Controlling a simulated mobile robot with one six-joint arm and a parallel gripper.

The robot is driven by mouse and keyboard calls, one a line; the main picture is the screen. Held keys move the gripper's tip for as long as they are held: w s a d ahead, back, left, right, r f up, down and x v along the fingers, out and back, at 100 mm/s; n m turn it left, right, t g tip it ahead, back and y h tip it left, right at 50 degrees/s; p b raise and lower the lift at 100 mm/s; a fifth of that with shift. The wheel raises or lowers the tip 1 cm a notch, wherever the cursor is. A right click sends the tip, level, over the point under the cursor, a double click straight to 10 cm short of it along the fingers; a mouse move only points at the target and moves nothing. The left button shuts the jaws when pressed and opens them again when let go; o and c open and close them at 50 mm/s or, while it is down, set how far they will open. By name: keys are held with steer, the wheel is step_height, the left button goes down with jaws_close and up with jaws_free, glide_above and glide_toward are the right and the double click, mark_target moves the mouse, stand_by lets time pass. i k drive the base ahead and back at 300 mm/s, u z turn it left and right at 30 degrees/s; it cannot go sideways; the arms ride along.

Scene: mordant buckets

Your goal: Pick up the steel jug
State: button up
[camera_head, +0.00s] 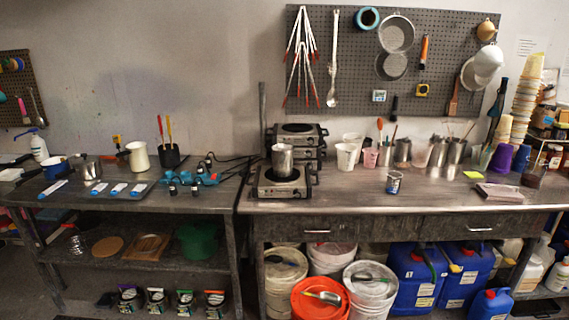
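My gripper is not in this view. A steel jug-like vessel (282,160) stands upright on the front hot plate (282,184), near the left end of the right bench. A second, smaller steel vessel (90,168) stands on the left bench near a blue-and-white pot (55,167). Both are small in the picture, and I cannot tell for sure which one is the steel jug. Nothing is seen touching either of them.
A cream enamel jug (138,155) stands on the left bench (110,205). Steel containers (438,153) and a blue cup (393,182) stand on the right bench (345,200). Buckets (320,298) and blue canisters (415,277) fill the floor beneath. The right bench's front middle is mostly clear.

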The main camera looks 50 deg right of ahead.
mark_target(282, 154)
steer(key=u, duration=0.05)
steer(key=i, duration=1)
steer(key=z, duration=0.05)
